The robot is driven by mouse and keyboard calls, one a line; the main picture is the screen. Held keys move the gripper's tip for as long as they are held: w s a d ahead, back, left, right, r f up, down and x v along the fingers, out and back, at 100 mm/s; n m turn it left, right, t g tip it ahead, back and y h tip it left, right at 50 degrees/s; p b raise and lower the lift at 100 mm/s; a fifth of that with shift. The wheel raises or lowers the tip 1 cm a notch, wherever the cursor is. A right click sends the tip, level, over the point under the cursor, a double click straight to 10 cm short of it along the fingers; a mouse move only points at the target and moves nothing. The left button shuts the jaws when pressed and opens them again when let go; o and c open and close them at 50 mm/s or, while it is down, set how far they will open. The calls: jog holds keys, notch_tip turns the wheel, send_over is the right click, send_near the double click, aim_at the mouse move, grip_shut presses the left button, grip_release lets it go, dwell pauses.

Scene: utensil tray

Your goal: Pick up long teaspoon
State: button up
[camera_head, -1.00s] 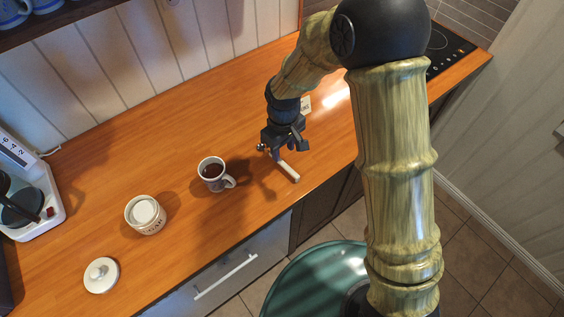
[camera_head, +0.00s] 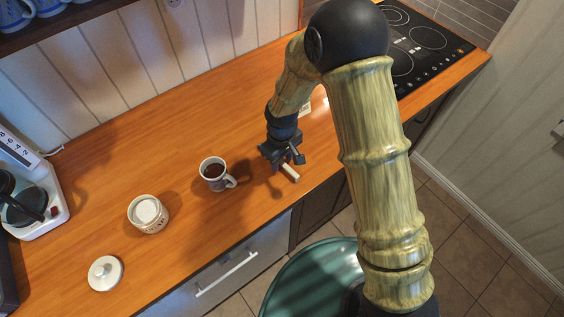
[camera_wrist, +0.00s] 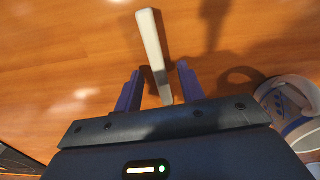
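The long teaspoon shows as a pale cream handle (camera_wrist: 152,45) in the wrist view. In the head view only its near end (camera_head: 290,172) sticks out beside my gripper (camera_head: 283,158). The spoon's bowl is hidden or out of frame. In the wrist view my gripper (camera_wrist: 158,68) is open, with one dark purple finger on each side of the handle. Gaps show between the handle and both fingers. I cannot tell how far the fingertips are above the counter.
A mug with dark liquid (camera_head: 216,174) stands left of my gripper. Further left are a white jar (camera_head: 148,213), its lid (camera_head: 105,273) and a coffee maker (camera_head: 35,205). A cooktop (camera_head: 425,45) is at the back right. The wooden counter (camera_head: 150,120) is clear behind the mug.

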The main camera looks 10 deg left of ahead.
aim_at(282, 162)
grip_shut()
jog(key=shift+r, duration=0.1)
notch_tip(282, 162, up, 10)
jog(key=b, duration=0.1)
jog(key=shift+b, duration=0.35)
dwell(0.4)
